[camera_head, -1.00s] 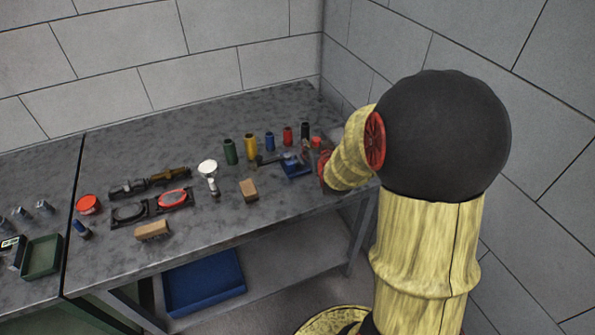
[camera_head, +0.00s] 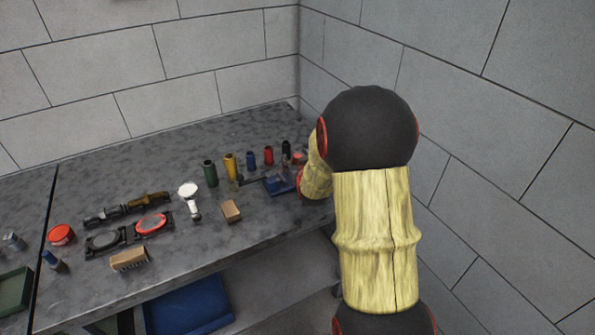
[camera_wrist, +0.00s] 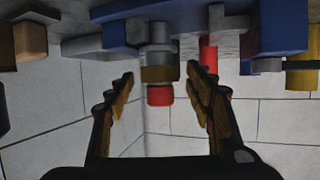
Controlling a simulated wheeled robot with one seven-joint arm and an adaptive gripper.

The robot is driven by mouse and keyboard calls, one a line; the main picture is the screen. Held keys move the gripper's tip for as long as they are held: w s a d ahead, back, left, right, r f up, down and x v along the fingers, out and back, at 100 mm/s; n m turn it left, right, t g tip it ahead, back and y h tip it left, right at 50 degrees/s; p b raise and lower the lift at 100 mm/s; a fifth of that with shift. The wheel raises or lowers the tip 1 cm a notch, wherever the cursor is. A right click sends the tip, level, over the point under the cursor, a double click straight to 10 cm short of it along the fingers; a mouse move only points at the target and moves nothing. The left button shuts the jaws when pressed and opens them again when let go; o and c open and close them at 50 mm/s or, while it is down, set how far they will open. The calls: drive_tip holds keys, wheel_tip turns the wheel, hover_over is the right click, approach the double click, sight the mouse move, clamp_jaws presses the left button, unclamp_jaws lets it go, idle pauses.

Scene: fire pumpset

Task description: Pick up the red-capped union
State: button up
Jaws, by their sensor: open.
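The red-capped union (camera_wrist: 160,73) shows in the upside-down wrist view, with a grey metal body, a brass-coloured ring and a red cap. It stands on the tabletop, between and just beyond the fingertips of my gripper (camera_wrist: 162,78). The gripper is open, one finger on each side, with a gap to the union on both sides. I see no contact. In the head view my arm's end hides the gripper. A small reddish object beside the arm there may be the union, but I cannot tell.
A blue tray (camera_head: 279,185) lies close by the arm's end. A green cylinder (camera_head: 210,173), a yellow one (camera_head: 231,166), a blue one (camera_head: 251,161) and a red one (camera_head: 268,156) stand behind it. A tan block (camera_head: 231,211) lies in front. Walls close the corner.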

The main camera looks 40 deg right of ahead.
clamp_jaws()
idle(0.8)
drive_tip(key=shift+r, duration=0.15)
